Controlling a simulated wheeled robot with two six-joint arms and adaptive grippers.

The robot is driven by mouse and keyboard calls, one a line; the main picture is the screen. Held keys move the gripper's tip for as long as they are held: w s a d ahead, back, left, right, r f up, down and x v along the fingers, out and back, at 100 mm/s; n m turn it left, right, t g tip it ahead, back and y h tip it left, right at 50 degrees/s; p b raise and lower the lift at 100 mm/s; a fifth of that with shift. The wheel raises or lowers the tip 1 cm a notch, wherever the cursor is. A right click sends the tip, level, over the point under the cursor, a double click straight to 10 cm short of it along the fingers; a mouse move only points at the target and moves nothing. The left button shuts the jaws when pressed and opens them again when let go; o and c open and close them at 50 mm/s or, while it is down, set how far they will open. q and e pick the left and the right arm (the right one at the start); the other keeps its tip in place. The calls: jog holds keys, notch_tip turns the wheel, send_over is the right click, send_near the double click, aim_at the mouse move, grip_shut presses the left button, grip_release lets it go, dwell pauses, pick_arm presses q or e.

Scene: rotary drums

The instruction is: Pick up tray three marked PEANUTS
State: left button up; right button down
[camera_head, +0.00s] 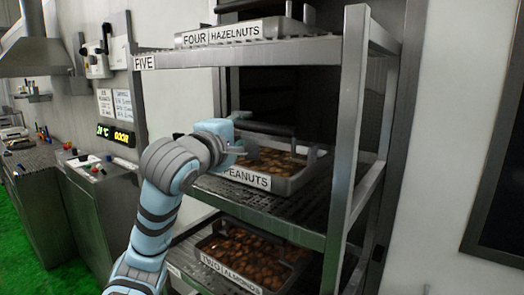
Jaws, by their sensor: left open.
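The tray marked PEANUTS (285,184) sits on the middle shelf of a metal rack, filled with brown nuts. It has a dark bar handle at its back left and a grey upright at its right end. My left arm reaches in from the left and covers the tray's left front corner and part of its label. My left gripper (241,146) is open at the tray's left end, close to the handle; I cannot tell if it touches. My right gripper is not in view.
The rack's front right post (346,140) stands close right of the tray. A tray marked FOUR HAZELNUTS (246,33) is on the shelf above, and one marked TWO ALMONDS (232,274) is below. A control console (100,185) stands to the left.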

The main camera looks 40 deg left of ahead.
aim_at(256, 127)
pick_arm(q)
jog(key=p+x, duration=0.1)
jog(key=x, duration=0.5)
jog(key=f+p+x, duration=0.1)
jog(key=x, duration=0.2)
jog(key=shift+a+p, duration=0.35)
jog(key=shift+s+r, duration=0.1)
jog(key=shift+s, duration=0.05)
jog(key=shift+c, duration=0.9)
grip_shut()
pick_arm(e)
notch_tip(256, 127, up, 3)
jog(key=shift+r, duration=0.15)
pick_arm(q)
jog(key=shift+r, duration=0.1)
